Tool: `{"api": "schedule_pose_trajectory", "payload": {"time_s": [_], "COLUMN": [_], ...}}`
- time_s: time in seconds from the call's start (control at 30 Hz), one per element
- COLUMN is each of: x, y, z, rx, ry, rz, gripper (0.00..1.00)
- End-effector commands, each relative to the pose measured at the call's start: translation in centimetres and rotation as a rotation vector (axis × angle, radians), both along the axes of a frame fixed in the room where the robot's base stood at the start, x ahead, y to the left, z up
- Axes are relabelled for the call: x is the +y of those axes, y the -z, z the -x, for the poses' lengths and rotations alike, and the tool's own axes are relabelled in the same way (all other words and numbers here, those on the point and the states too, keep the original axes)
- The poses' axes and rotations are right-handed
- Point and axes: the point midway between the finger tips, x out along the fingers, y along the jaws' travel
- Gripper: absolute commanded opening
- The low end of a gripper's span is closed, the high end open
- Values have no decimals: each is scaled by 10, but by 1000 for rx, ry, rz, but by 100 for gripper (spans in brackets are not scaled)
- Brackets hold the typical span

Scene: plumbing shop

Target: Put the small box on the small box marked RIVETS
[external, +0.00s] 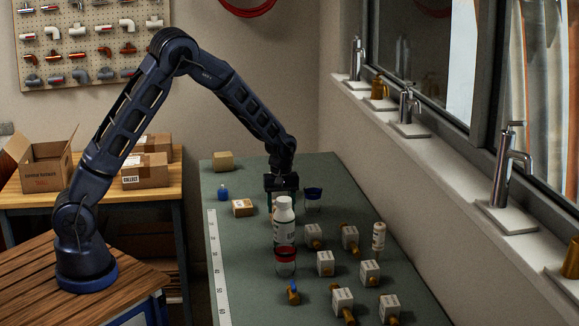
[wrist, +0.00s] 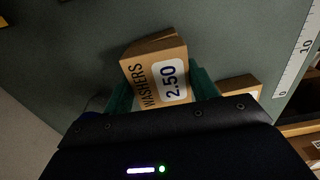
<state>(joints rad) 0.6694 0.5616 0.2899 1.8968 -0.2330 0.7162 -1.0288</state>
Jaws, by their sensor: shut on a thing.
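My gripper (external: 281,192) is over the green bench, behind a white bottle in the external view. The held box is hidden in the external view. Another small tan box with a pale label (external: 243,208) sits on the bench just left of my gripper; it seems to be the box partly showing at the right in the wrist view (wrist: 241,87). Its marking is not readable.
A larger tan box (external: 223,161) is at the bench's far end, with a blue bottle (external: 223,193) nearer. Several valve boxes (external: 325,263) fill the right side. A ruler (external: 217,262) runs along the left edge.

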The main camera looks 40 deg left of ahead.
Motion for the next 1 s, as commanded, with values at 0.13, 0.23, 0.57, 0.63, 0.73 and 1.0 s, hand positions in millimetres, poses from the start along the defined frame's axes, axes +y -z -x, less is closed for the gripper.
{"api": "schedule_pose_trajectory", "payload": {"time_s": [0.13,0.23,0.57,0.63,0.73,1.0], "x": [0,0,0,0,0,0], "y": [3,2,5,5,5,-12], "z": [0,0,0,0,0,-1], "rx": [-1,-1,0,0,0,-3], "ry": [0,-1,-1,-1,-1,-1], "rz": [1,1,0,0,0,3], "gripper": [34,34,80,80,80,80]}}
